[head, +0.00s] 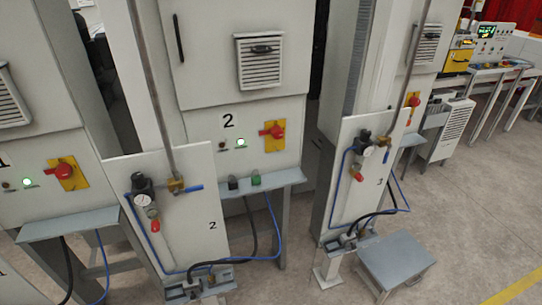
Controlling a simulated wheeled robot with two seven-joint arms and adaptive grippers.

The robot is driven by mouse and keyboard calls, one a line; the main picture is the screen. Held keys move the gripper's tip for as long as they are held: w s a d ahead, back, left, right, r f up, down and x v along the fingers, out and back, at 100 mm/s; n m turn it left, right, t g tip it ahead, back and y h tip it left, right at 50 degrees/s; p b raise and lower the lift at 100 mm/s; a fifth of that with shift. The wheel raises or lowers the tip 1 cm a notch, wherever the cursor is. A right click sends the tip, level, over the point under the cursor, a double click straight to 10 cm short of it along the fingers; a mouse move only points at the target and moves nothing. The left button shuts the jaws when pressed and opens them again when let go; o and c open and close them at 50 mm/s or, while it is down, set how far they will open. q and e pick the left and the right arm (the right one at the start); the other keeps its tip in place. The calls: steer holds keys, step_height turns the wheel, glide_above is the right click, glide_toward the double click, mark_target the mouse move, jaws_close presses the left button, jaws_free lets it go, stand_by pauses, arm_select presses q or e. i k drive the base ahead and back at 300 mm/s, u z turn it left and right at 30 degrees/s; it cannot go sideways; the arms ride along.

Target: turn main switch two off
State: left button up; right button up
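Main switch two (273,133) is a red rotary knob on a yellow plate, on the front of the pale cabinet marked 2 (185,85). Its red handle appears to lie roughly horizontal. A lit green lamp (241,143) is left of it, with a dark reddish lamp (223,148) beside that. A narrow shelf with a black and a green connector (256,180) is below the switch. Neither of my grippers is in view.
A front panel marked 2 (195,230) with a gauge, valve and blue hose stands left of the switch. A similar panel (365,190) stands to the right. Another red switch (66,171) is at the left. A low grey step (396,258) stands on the floor.

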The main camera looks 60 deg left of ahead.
mark_target(276, 131)
steer(key=u, duration=1.55)
